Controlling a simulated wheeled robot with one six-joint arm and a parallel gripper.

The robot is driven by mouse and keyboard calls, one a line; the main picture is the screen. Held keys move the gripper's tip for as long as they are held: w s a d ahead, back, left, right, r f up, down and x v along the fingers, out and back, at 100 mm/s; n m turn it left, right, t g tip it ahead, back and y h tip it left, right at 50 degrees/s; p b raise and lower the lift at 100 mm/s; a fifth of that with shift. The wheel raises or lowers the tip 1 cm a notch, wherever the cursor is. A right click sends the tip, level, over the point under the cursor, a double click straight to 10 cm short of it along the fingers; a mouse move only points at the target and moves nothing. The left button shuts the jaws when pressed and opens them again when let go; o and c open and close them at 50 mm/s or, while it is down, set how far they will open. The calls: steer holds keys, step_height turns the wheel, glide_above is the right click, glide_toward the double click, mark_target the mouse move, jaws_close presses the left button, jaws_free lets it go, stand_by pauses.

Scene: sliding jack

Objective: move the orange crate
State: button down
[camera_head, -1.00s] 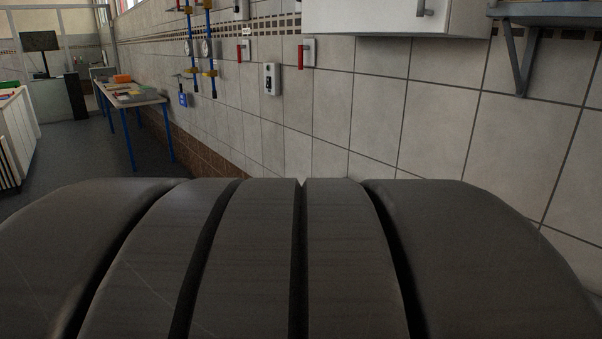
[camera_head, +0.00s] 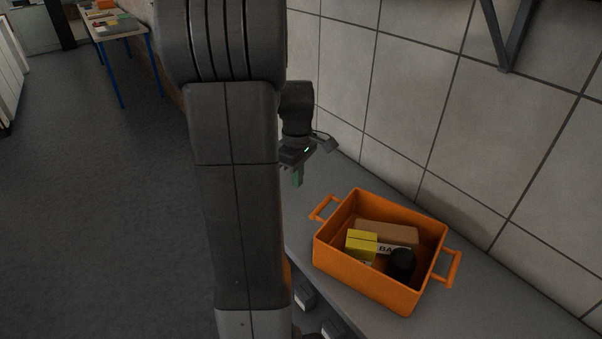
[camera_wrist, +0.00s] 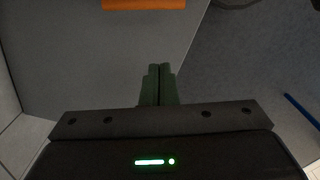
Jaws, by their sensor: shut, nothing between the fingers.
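The orange crate (camera_head: 368,282) stands upright on a grey bench top in the head view. It has a handle at its left end (camera_head: 324,208) and another at its right end (camera_head: 453,268). Inside lie a yellow box (camera_head: 361,245), a brown box (camera_head: 388,231) and a dark round object (camera_head: 402,262). My gripper (camera_head: 298,180) is shut and empty, above the bench and beyond the crate's left handle, apart from it. In the wrist view the green fingers (camera_wrist: 159,84) are together, and an orange strip of the crate (camera_wrist: 145,4) shows at the top edge.
The grey bench top (camera_head: 466,312) runs along a tiled wall (camera_head: 400,110) close behind the crate. A wall bracket (camera_head: 505,35) hangs at upper right. Open floor (camera_head: 110,210) lies to the left. A blue-legged table (camera_head: 121,32) stands far off.

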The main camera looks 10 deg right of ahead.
step_height(320, 180, down, 7)
steer(key=s+d+p, duration=0.1)
steer(key=s+d, duration=0.1)
steer(key=d, duration=0.1)
steer(key=shift+s+f+p, duration=0.2)
steer(key=shift+s+p, duration=0.2)
steer(key=s+d+b, duration=0.1)
steer(key=s+d, duration=0.3)
stand_by(0.5)
